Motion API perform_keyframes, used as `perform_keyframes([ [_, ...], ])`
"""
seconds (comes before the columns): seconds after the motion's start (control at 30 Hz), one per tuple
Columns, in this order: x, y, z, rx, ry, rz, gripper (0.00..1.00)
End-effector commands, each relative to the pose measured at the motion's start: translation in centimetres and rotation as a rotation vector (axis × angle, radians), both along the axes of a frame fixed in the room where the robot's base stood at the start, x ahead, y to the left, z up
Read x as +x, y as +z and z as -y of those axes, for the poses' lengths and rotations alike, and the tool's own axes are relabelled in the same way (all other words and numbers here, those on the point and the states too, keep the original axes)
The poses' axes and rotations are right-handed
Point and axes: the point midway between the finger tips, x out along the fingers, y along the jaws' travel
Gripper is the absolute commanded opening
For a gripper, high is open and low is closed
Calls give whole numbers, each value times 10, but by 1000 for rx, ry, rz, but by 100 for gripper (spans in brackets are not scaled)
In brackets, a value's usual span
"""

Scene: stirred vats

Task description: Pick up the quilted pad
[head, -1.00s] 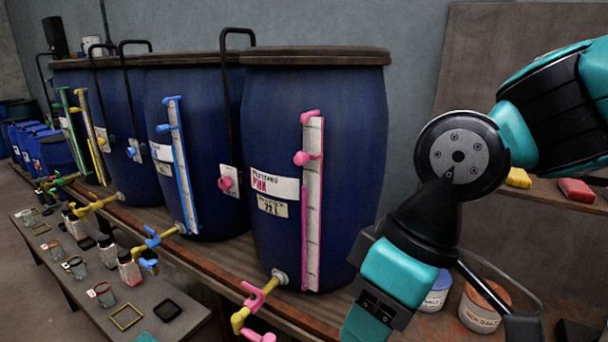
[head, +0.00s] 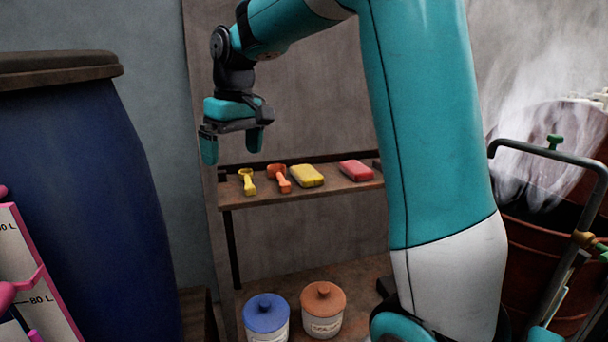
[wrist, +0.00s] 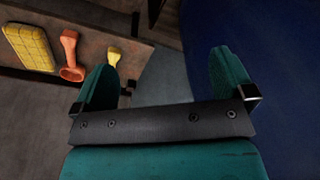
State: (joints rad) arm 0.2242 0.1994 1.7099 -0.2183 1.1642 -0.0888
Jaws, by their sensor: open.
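A yellow pad (head: 307,175) lies flat on the upper shelf. In the wrist view this yellow pad (wrist: 28,47) shows a quilted grid on its top, at the upper left. A red pad (head: 356,170) of similar shape lies farther right on the shelf; its surface pattern is too small to tell. My gripper (head: 231,148) hangs above and left of the pads, apart from them. Its two teal fingers are spread with nothing between them, as the wrist view (wrist: 165,62) also shows.
A yellow scoop (head: 247,182) and an orange scoop (head: 279,179) lie left of the yellow pad on the shelf (head: 262,199). A blue barrel (head: 90,200) stands at left. Lidded jars (head: 266,316) (head: 322,309) stand below. A steaming reddish vat (head: 560,240) is at right.

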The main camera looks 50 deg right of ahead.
Motion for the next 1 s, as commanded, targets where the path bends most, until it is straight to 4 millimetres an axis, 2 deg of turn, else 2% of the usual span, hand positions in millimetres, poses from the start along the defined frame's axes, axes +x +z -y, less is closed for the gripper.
perform_keyframes([
  [0.03,19,6,47,-18,-96,-14,100],
  [0.1,32,13,104,-38,-211,-35,100],
  [0.2,38,18,171,-50,-349,-62,100],
  [0.3,35,20,217,-51,-449,-82,100],
  [0.33,33,21,227,-51,-470,-85,100],
  [0.43,30,21,248,-49,-518,-94,100],
  [0.57,28,9,255,-47,-534,-100,100],
  [1.0,29,-82,254,-47,-531,-99,100],
])
